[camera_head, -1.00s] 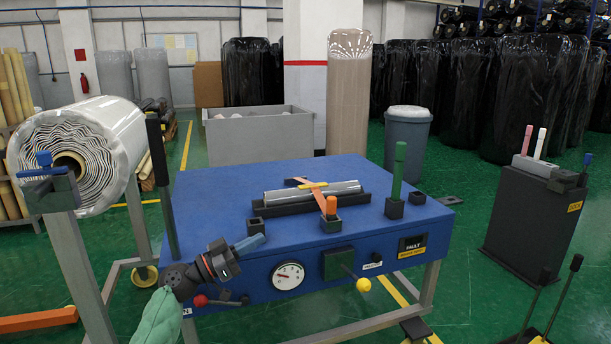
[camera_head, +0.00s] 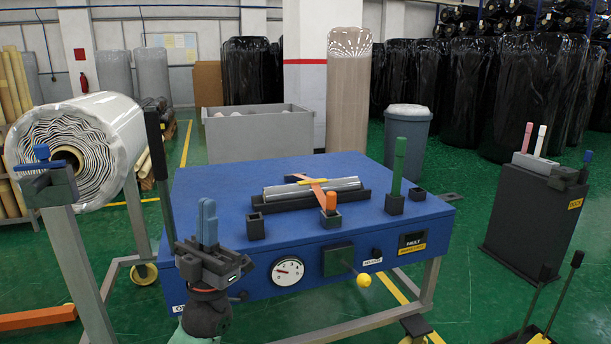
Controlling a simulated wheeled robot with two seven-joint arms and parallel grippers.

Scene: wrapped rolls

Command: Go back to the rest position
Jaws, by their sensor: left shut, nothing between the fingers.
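My left gripper (camera_head: 207,207) is upright in front of the near left corner of the blue table (camera_head: 310,240). Its two blue fingers point up and lie together, with nothing between them. It hides part of the table's front panel left of the dial (camera_head: 287,271). My right gripper is not in view.
On the table, a wrapped silver roll (camera_head: 285,192) with an orange strap lies in a dark cradle, and a green handle (camera_head: 398,165) stands in a block. A large wrapped roll (camera_head: 110,125) hangs at the left. A dark cabinet (camera_head: 525,220) stands right. A yellow-knobbed lever (camera_head: 363,280) juts forward.

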